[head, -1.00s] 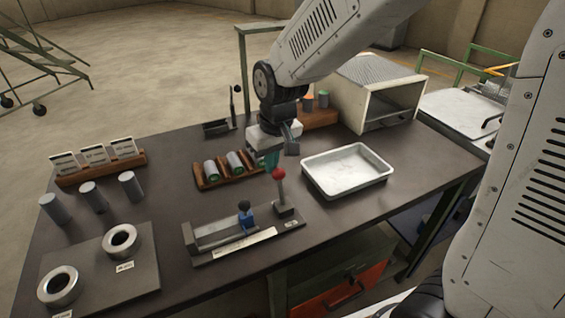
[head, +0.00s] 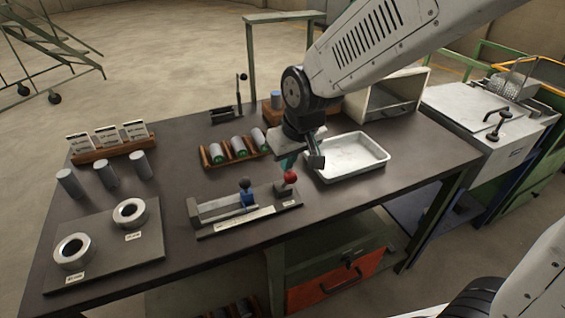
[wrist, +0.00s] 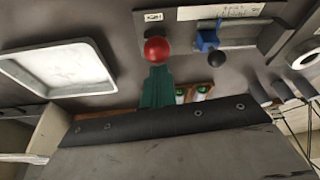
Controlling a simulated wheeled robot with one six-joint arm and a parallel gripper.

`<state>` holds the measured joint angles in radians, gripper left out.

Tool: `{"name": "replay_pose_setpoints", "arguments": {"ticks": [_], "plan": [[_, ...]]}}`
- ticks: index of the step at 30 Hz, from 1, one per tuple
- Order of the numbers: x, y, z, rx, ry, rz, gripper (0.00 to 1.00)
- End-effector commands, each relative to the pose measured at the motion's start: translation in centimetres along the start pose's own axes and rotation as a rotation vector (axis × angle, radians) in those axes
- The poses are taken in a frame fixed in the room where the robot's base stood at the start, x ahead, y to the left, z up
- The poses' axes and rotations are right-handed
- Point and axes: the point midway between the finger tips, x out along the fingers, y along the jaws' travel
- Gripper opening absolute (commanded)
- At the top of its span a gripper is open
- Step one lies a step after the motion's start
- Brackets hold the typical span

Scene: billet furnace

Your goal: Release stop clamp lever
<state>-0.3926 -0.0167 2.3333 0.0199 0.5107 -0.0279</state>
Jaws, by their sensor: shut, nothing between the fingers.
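The clamp lever's red ball knob (head: 290,177) sits at the right end of the measuring fixture (head: 225,217), low and close above its small base block. Its stem is mostly hidden, so its exact tilt is hard to tell. A blue slider with a black knob (head: 247,195) stands on the fixture to the left of the lever. My gripper (head: 288,163) is shut and empty, its teal fingertips just behind the red knob. In the wrist view the red knob (wrist: 157,50) appears right at the fingertips (wrist: 157,88); I cannot tell whether they touch.
A white tray (head: 384,157) lies right of the gripper. A wooden rack (head: 206,161) with several cylinders is behind the fixture. Loose grey cylinders (head: 106,173) and a plate with two rings (head: 100,278) are at left. The dark table is clear between plate and fixture.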

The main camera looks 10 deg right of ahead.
Motion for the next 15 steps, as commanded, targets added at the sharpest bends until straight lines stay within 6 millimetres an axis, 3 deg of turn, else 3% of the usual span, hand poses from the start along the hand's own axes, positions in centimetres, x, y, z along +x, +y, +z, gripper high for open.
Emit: {"name": "replay_pose_setpoints", "arguments": {"ticks": [1, 15], "plan": [[0.5, -0.3, 1.2, -0.003, -0.033, -0.003, 0.0], [0.9, -1.4, 1.3, -0.02, -0.039, -0.01, 0.0]]}}
